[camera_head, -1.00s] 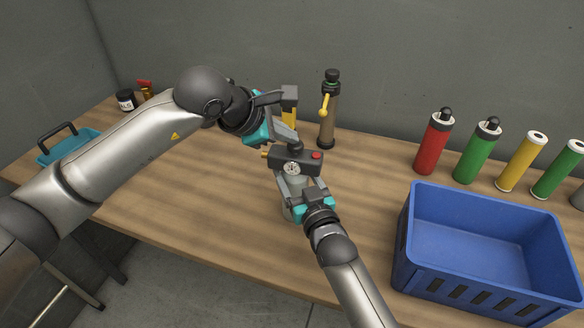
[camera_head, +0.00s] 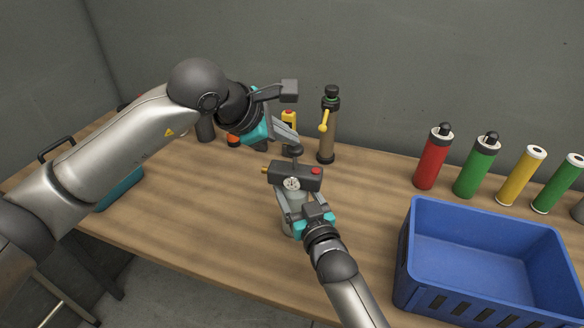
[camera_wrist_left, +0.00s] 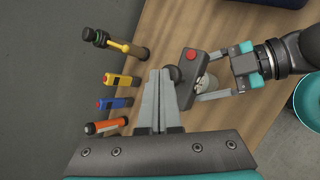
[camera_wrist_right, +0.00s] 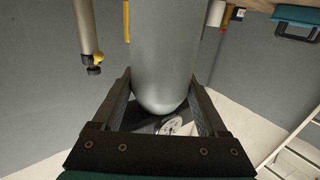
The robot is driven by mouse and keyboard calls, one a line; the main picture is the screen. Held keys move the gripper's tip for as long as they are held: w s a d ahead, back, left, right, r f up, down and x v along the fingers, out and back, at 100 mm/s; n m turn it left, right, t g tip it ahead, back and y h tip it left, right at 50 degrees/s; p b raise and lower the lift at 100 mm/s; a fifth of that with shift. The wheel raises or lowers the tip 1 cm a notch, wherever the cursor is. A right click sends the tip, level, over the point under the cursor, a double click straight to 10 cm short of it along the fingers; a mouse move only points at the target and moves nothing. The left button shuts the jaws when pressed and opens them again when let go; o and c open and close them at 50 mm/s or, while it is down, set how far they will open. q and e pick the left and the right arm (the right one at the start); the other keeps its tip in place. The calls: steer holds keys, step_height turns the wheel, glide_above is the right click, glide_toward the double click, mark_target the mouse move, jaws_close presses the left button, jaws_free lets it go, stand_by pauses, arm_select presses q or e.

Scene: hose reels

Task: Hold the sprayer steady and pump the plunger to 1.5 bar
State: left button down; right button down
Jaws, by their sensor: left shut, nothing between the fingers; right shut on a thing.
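The sprayer has a grey-green body (camera_head: 288,222) and a dark head (camera_head: 310,178) with a red button and a round gauge (camera_head: 292,184), too small to read. It stands upright on the table. Above the head is the dark plunger knob (camera_head: 293,150) on a short visible rod. My left gripper (camera_head: 287,140) is shut with nothing in it, its fingertips at the knob; in the left wrist view the tips (camera_wrist_left: 160,74) are beside the knob (camera_wrist_left: 177,72). I cannot tell whether they touch. My right gripper (camera_head: 304,216) is shut on the body, which fills the right wrist view (camera_wrist_right: 165,55).
A blue crate (camera_head: 420,205) stands front right. Red (camera_head: 433,160), green (camera_head: 474,170) and yellow (camera_head: 520,178) cylinders stand behind it. A brown cylinder with a yellow handle (camera_head: 328,130) stands behind the sprayer. A teal carrier (camera_head: 120,190) is at left.

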steer(key=shift+d+f, duration=0.1)
jaws_free()
